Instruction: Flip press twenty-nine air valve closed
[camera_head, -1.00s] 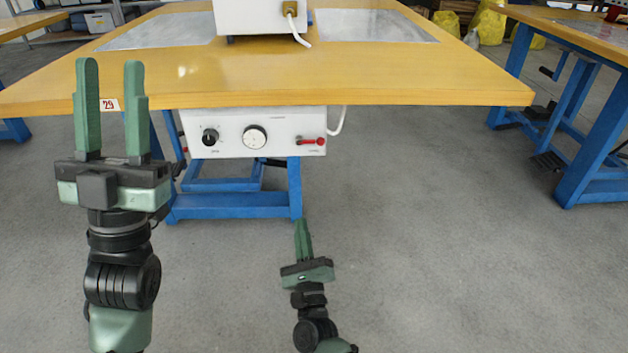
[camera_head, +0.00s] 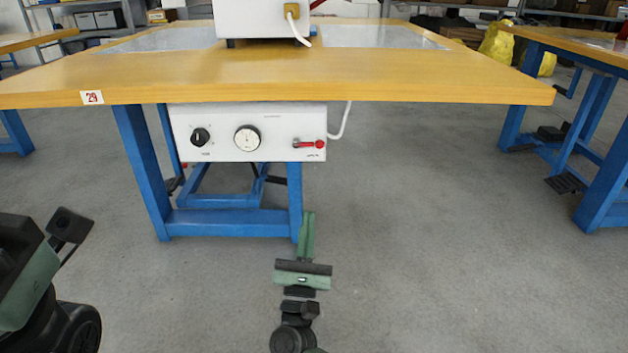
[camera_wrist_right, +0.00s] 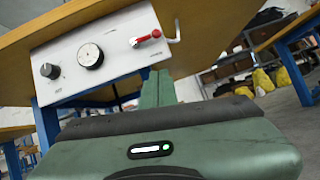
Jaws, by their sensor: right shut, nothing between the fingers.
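The air valve (camera_head: 309,143) is a small red lever lying about level at the right end of the white control panel (camera_head: 222,118) under the table edge. Its red knob points right. The table bears a "29" label (camera_head: 92,97). My right gripper (camera_head: 308,214) is shut and empty, below the panel and apart from the valve in the head view. In the right wrist view the shut fingers (camera_wrist_right: 158,74) point toward the panel, and the red lever (camera_wrist_right: 148,38) shows beyond them. Only part of my left arm shows at lower left; its fingers are not visible.
The panel also carries a black knob (camera_head: 200,137) and a round dial (camera_head: 247,138). A white hose (camera_head: 342,122) hangs just right of the panel. Blue table legs (camera_head: 140,165) stand below. The floor to the right is clear up to another blue-legged table (camera_head: 600,155).

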